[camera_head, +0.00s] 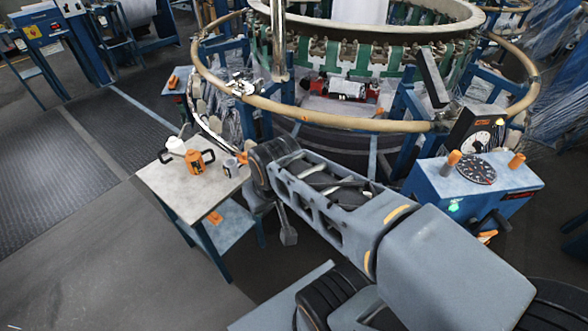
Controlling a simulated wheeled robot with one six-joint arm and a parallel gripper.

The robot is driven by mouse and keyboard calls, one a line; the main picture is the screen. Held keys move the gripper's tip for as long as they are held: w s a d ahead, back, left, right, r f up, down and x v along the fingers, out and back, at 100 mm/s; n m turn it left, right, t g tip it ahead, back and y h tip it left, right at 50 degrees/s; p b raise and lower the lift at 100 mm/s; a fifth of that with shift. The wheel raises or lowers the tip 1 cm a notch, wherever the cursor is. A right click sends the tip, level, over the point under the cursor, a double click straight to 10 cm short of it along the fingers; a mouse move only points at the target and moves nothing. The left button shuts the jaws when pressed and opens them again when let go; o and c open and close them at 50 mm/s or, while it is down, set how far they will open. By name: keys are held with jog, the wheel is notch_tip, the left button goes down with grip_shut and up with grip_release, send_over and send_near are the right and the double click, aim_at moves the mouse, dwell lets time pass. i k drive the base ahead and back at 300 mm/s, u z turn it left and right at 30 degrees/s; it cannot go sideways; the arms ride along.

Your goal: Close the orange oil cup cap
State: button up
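I cannot single out the oil cup or tell whether its cap is open. Small orange parts show in several places. An orange container (195,162) with a dark handle stands on a small pale-topped table (160,181) at left, beside a white container (175,146). A small grey cup-like thing (230,167) stands near the table's right edge, with a bit of orange beside it. My arm reaches from the lower right toward this table and ends, in view, at a dark joint near its right edge. I cannot make out my gripper; it appears hidden behind the arm.
The circular loom, with its large tan ring (330,120), fills the upper middle. A blue control box (470,185) with a black dial and two orange knobs stands at right. An orange item (215,217) lies on the table's lower shelf. The floor at left is clear.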

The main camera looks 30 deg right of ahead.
aim_at(243, 159)
jog(key=z, duration=1)
jog(key=i, duration=0.75)
jog(key=u, duration=0.75)
jog(key=i, duration=0.4)
jog(key=z, duration=0.95)
jog(key=k, duration=0.85)
jog(key=u, duration=1.05)
jog(key=i, duration=0.5)
jog(key=z, duration=0.05)
